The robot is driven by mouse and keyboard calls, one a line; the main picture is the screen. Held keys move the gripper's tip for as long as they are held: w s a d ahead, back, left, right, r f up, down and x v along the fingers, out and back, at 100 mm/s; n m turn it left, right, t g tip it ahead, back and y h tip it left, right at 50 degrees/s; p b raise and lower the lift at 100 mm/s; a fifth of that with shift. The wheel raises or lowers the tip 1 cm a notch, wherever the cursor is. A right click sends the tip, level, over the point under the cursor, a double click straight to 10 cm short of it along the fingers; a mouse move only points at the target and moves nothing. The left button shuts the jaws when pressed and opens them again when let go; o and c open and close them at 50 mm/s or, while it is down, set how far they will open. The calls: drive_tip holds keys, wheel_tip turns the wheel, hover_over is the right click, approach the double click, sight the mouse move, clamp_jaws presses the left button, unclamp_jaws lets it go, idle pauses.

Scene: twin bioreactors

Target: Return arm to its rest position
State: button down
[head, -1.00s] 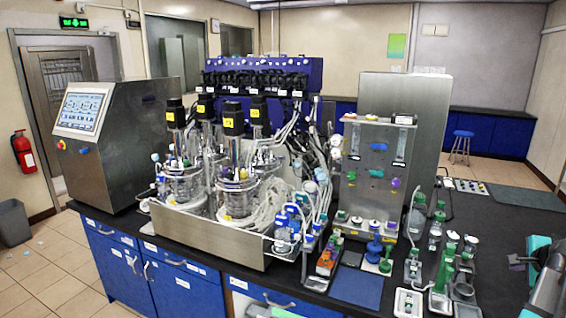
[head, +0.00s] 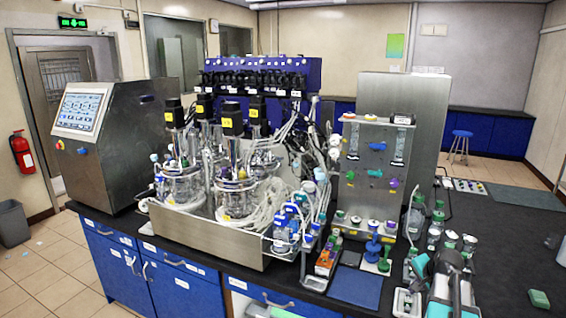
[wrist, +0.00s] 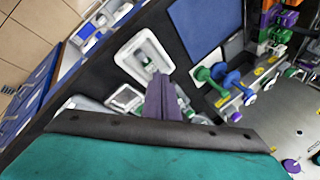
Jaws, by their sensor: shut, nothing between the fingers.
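My gripper (wrist: 162,85) shows in the wrist view as dark purple-grey fingers pressed together with nothing between them. They point over the black bench, and their tips overlap the lower edge of a white tray (wrist: 122,57) holding a small clear and green item. The height of the fingers above the bench is hard to tell. In the head view my teal and grey arm (head: 449,268) is at the lower right, over the front of the bench. The fingers cannot be made out there.
Small green-topped vessels (head: 438,214) stand close behind my arm. A steel panel (head: 385,150) with coloured fittings and the bioreactors (head: 237,190) are to the left. A blue mat (head: 355,287) lies near the front edge. A green block (head: 539,299) lies at right; the bench around it is mostly clear.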

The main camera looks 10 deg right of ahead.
drive_tip(key=a+f+n+g+y, duration=0.1)
drive_tip(key=a+f+n, duration=0.25)
drive_tip(key=a, duration=0.45)
drive_tip(key=w+a+f+n+g, duration=0.1)
drive_tip(key=a+f+n, duration=0.1)
drive_tip(key=a+f, duration=0.35)
drive_tip(key=a+f+n+g+y, duration=0.1)
drive_tip(key=a+f+n, duration=0.2)
drive_tip(key=a, duration=0.7)
drive_tip(key=s+a+f+n+g, duration=0.1)
drive_tip(key=s+a+f+n, duration=0.3)
drive_tip(key=a, duration=0.5)
drive_tip(key=s+a+f+n+g, duration=0.25)
drive_tip(key=a+f+n, duration=0.2)
drive_tip(key=a, duration=0.35)
drive_tip(key=s+f+g+b, duration=0.5)
drive_tip(key=s+f+b, duration=0.5)
drive_tip(key=s+f, duration=1.6)
wheel_tip(320, 180, down, 2)
drive_tip(key=shift+s+a+f+m+h, duration=0.1)
drive_tip(key=shift+s+a+m+h, duration=0.15)
drive_tip(key=shift+a+m+h, duration=0.05)
drive_tip(key=shift+d, duration=0.1)
